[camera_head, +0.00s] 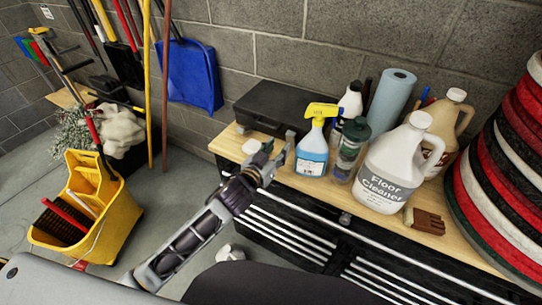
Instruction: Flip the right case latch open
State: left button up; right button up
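A black case (286,104) lies closed on the left part of the wooden bench top, against the block wall. Its latches are too small or too covered to make out. My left gripper (279,143) is in front of the case's front side, over the bench's front edge. Its fingers look spread with a gap between them, and nothing shows held. I cannot tell whether a finger touches the case. My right gripper is not in view.
A blue spray bottle (312,148) with a yellow head stands just right of the gripper. Stacked pads (505,170) stand at far right.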

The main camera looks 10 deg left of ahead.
pick_arm(q)
jog(key=shift+v, duration=1.85)
jog(key=shift+r, duration=0.1)
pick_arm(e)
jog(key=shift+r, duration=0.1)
